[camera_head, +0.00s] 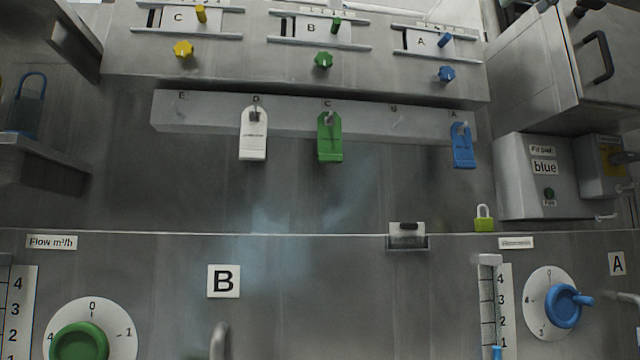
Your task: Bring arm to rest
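Neither of my grippers shows in the head camera view, and no part of my arms is in the picture. A grey rail (290,114) on the machine face carries hooks lettered E, D, C, B and A. A white tag (253,138) hangs at D, a green tag (329,140) at C and a blue tag (462,148) at A. The hooks at E and B are bare.
A green dial (79,343) and a blue dial (564,306) sit on the lower panel. A yellow-green padlock (484,220) stands by the ledge. A blue padlock (27,105) is at the left. A box labelled "blue" (520,195) juts out right.

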